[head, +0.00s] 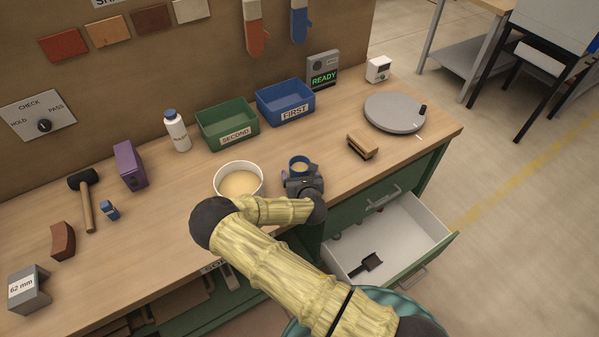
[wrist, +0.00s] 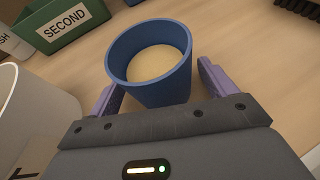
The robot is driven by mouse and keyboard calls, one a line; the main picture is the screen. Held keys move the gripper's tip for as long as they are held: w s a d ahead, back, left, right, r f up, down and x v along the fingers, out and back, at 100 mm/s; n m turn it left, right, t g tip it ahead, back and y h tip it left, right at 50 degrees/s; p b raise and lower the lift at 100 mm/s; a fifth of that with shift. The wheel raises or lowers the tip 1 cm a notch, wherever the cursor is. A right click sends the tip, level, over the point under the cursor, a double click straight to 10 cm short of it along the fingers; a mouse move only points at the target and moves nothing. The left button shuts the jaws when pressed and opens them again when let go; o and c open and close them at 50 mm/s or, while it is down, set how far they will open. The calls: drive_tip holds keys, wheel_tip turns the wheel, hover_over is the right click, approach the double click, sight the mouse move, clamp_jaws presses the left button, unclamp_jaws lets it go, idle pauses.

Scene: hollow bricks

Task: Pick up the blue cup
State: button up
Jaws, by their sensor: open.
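The blue cup (head: 299,164) stands upright on the workbench, right of the white bowl, with something pale beige inside. In the wrist view the cup (wrist: 160,88) is just ahead of my gripper (wrist: 160,80), its near side between the two purple fingers. The fingers stand apart, one on each side, with a small gap visible at the right. In the head view my gripper (head: 301,180) is right at the near side of the cup and hides its lower part. It is open and holds nothing.
The white bowl (head: 239,172) with beige contents stands close left of the cup. A green SECOND bin (head: 228,122) and blue FIRST bin (head: 286,101) are behind. A wooden brush (head: 363,145) and grey turntable (head: 393,112) lie right. An open drawer (head: 437,247) juts out in front.

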drive_tip(key=c, duration=1.2)
drive_tip(key=shift+r, duration=0.15)
wheel_tip(320, 180, up, 10)
drive_tip(key=shift+f+b, duration=0.1)
drive_tip(key=shift+b, duration=0.75)
